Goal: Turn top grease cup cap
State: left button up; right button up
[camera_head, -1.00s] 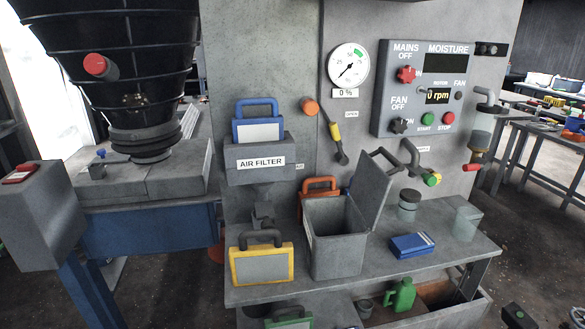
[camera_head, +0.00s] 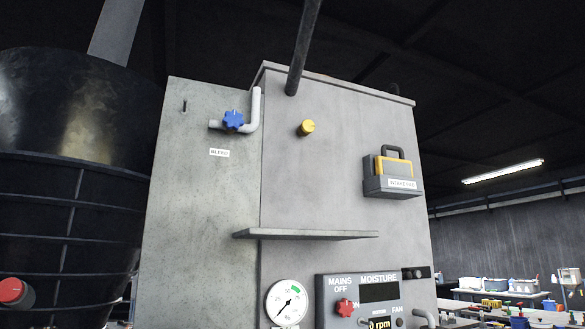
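A small yellow round cap (camera_head: 307,127) sticks out from the upper front face of the grey machine cabinet (camera_head: 330,170), right of a bent grey pipe. It looks like the top grease cup cap, though no label by it can be read. Neither of my grippers shows in the head view.
A blue star knob (camera_head: 233,120) sits on the bent pipe (camera_head: 256,108) above a BLEED label (camera_head: 219,152). A grey shelf (camera_head: 305,234) juts out below the yellow cap. A box with a yellow insert (camera_head: 393,172) hangs to its right. A gauge (camera_head: 288,303) and control panel (camera_head: 368,299) are lower.

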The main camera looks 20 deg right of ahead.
aim_at(308, 126)
jog(key=k, duration=1.25)
jog(key=z, duration=0.75)
jog(key=i, duration=1.5)
jog(key=u, duration=0.3)
